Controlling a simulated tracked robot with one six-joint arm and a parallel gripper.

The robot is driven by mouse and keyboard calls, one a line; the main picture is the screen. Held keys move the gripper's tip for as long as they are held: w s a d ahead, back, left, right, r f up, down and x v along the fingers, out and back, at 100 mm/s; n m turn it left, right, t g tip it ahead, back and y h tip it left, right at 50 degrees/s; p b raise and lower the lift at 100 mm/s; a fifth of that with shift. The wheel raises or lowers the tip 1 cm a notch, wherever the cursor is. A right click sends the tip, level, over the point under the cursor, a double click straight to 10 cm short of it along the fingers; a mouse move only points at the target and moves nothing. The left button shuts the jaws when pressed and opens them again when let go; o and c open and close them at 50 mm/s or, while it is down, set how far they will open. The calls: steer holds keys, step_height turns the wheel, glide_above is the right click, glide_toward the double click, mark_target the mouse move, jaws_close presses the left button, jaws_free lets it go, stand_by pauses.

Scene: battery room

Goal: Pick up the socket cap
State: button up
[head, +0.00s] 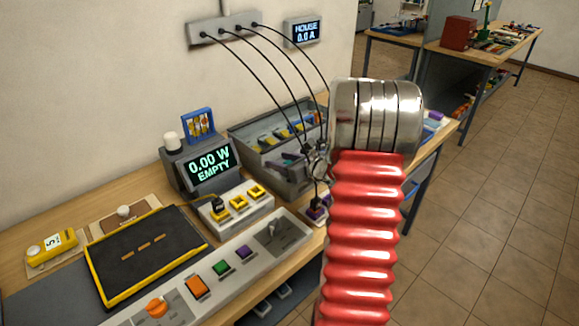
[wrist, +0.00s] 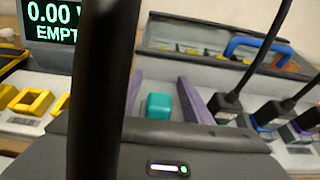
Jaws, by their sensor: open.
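A small teal block (wrist: 158,106), which I take for the socket cap, sits on a pale grey surface in the wrist view. My gripper (wrist: 160,88) is open, with one purple finger on each side of the block and a visible gap to each. Nothing is held. A dark upright bar of mine covers part of the wrist view left of the fingers. In the head view my gripper (head: 294,162) is small and partly hidden behind my red arm, near the grey bin, and I cannot make out the teal block there.
Black cables run from the wall box (head: 222,28) down to plugs (wrist: 228,105) just right of my gripper. A grey bin (head: 285,187) stands behind. A display (head: 209,166) reads 0.00 W EMPTY; yellow-framed sockets (head: 238,202) and a button panel (head: 180,308) lie left.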

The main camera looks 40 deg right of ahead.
steer(key=shift+c, duration=0.3)
steer(key=c, duration=1)
steer(key=shift+c, duration=0.2)
step_height(320, 180, up, 10)
stand_by(0.6)
